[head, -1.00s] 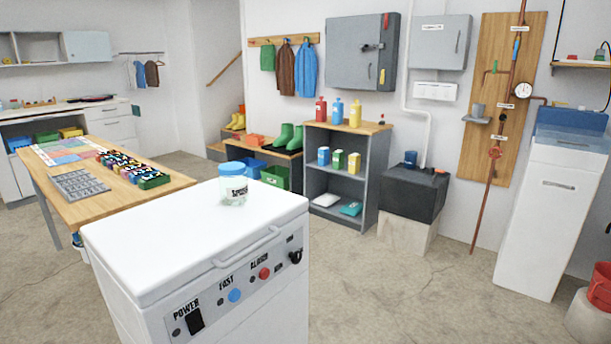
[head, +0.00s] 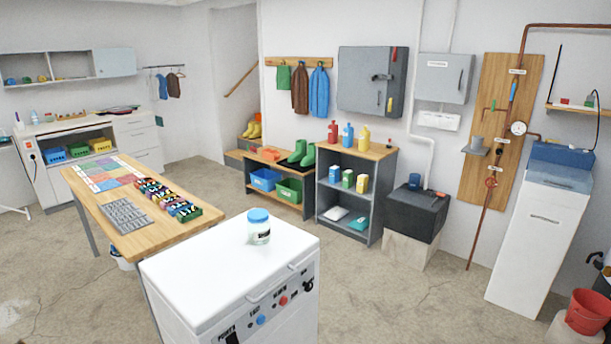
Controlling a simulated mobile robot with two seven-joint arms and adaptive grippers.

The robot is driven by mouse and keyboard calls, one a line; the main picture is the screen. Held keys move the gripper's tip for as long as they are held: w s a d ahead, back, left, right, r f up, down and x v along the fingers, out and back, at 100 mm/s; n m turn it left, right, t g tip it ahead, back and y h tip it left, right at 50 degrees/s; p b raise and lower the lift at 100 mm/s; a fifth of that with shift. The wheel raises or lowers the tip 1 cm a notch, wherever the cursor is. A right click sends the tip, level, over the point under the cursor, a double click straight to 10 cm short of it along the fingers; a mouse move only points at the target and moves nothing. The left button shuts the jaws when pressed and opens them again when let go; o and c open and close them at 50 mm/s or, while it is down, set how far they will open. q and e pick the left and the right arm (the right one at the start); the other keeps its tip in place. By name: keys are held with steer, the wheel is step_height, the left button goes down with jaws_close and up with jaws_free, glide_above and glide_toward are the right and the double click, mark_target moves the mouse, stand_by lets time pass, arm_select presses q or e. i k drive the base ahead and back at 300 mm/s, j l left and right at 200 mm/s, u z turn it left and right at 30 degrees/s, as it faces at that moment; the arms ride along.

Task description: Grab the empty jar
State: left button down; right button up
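The jar (head: 259,231) is clear with a blue lid and a white label whose words are too small to read now. It stands upright on the white top of the chest freezer (head: 205,265), towards its back right part. Nothing touches the jar except the freezer top. It looks clear inside, but the label hides part of it. Neither of my grippers is in the head view.
A wooden table (head: 105,215) with a grey tray (head: 124,214) and a row of colourful items stands left of the freezer. A shelf unit (head: 340,208) with bottles and boxes stands behind. A red bucket (head: 587,312) is at lower right. Concrete floor (head: 405,300) is open right of the freezer.

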mark_target(258, 234)
steer(key=u, duration=0.25)
steer(key=i+l+u, duration=0.5)
steer(key=l+u, duration=0.25)
steer(key=i+l, duration=0.15)
steer(key=l, duration=0.2)
steer(key=i+l+u, duration=0.15)
steer(key=l, duration=0.25)
steer(key=i+l, duration=0.1)
steer(key=l, duration=0.25)
